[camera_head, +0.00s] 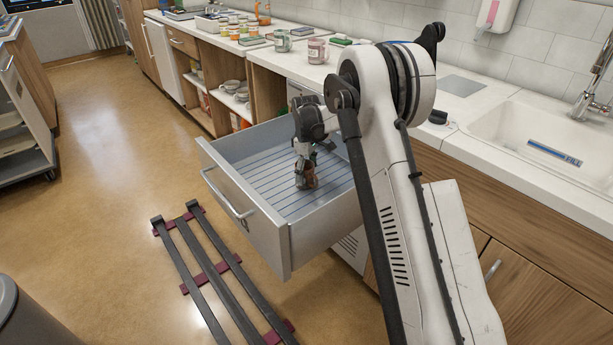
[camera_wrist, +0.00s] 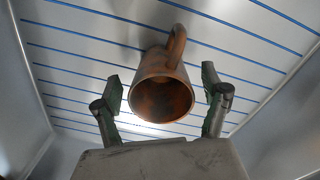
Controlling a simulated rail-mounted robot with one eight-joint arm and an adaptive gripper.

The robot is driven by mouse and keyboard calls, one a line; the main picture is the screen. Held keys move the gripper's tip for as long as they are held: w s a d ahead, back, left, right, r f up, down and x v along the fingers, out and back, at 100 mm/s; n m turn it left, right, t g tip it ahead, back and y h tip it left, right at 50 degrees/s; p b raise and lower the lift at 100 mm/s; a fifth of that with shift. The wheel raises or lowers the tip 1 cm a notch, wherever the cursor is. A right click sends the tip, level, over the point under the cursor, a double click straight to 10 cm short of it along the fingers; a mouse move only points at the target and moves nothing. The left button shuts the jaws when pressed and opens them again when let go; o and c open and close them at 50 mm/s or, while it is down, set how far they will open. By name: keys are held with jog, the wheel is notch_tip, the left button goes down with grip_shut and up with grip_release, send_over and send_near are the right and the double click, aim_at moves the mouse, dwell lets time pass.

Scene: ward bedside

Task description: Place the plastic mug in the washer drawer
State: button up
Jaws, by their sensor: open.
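The plastic mug (camera_wrist: 161,95) is orange-brown with a loop handle. In the wrist view it is in the washer drawer, with its open mouth toward my gripper and its handle at the top. My gripper (camera_wrist: 164,103) is open, with one finger on each side of the mug and gaps visible between. In the head view the washer drawer (camera_head: 262,232) is pulled out, and the mug (camera_head: 311,181) shows at its floor, partly hidden by my gripper (camera_head: 305,172). I cannot tell whether the mug rests fully on the ribbed floor.
Two mugs, a pink one (camera_head: 317,50) and a grey-green one (camera_head: 282,41), stand on the counter behind. A sink (camera_head: 555,135) is at the right. A dark rack of bars (camera_head: 212,270) lies on the floor left of the drawer. Most of the drawer floor is clear.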

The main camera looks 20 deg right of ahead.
notch_tip(320, 180, up, 9)
jog(key=p, duration=0.2)
jog(key=s+a+r+m+t, duration=0.25)
jog(key=s+r+m, duration=0.25)
jog(key=s+r, duration=1.55)
jog(key=s+f+m+t, duration=0.2)
jog(key=s, duration=1)
jog(key=s+f+m+t, duration=0.2)
jog(key=s, duration=1.1)
jog(key=shift+s+a+m, duration=0.3)
jog(key=shift+a+m, duration=0.1)
jog(key=shift+t, duration=0.25)
notch_tip(320, 180, up, 9)
jog(key=p, duration=0.8)
jog(key=shift+f+p, duration=0.2)
jog(key=shift+p, duration=0.1)
